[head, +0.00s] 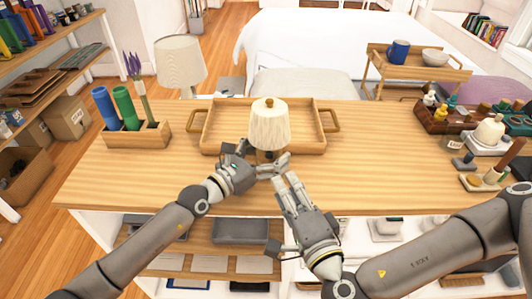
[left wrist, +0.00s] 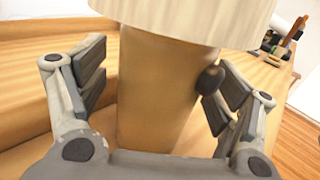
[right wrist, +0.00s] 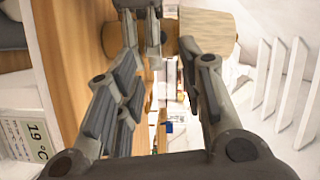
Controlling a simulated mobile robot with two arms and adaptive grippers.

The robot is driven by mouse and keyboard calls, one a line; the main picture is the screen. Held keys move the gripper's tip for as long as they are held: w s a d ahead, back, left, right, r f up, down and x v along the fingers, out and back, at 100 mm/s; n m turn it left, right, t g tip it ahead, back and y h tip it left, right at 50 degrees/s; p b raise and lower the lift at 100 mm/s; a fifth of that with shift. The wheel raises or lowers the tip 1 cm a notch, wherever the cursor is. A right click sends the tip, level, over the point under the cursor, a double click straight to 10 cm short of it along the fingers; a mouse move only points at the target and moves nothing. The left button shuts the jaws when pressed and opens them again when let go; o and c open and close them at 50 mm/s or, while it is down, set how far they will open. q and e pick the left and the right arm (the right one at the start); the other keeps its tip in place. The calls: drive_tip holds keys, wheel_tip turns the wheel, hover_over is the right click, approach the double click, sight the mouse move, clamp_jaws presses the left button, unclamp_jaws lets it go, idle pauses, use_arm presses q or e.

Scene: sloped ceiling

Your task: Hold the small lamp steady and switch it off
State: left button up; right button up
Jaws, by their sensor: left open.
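The small lamp has a pale ribbed shade (head: 270,125) with a knob on top, and stands upright at the tray's front edge. In the left wrist view its tan base (left wrist: 155,90) rises between the fingers of my left gripper (left wrist: 160,95), with a dark round knob (left wrist: 210,79) on its right side. My left gripper (head: 264,163) is open around the base; contact cannot be told. My right gripper (head: 286,182) is open and empty in front of the lamp. The right wrist view shows its spread fingers (right wrist: 163,75), with the lamp shade (right wrist: 212,30) beyond them.
A wooden tray (head: 222,140) lies behind the lamp on the wooden counter (head: 110,180). A planter box (head: 135,135) with green and blue cylinders stands left, beside a larger lamp (head: 180,62). Bottles and small items (head: 490,130) crowd the right end. The counter's front left is clear.

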use_arm(q)
drive_tip(key=c, duration=1.4)
drive_tip(key=shift+o, duration=0.2)
use_arm(e)
clamp_jaws()
idle(1.4)
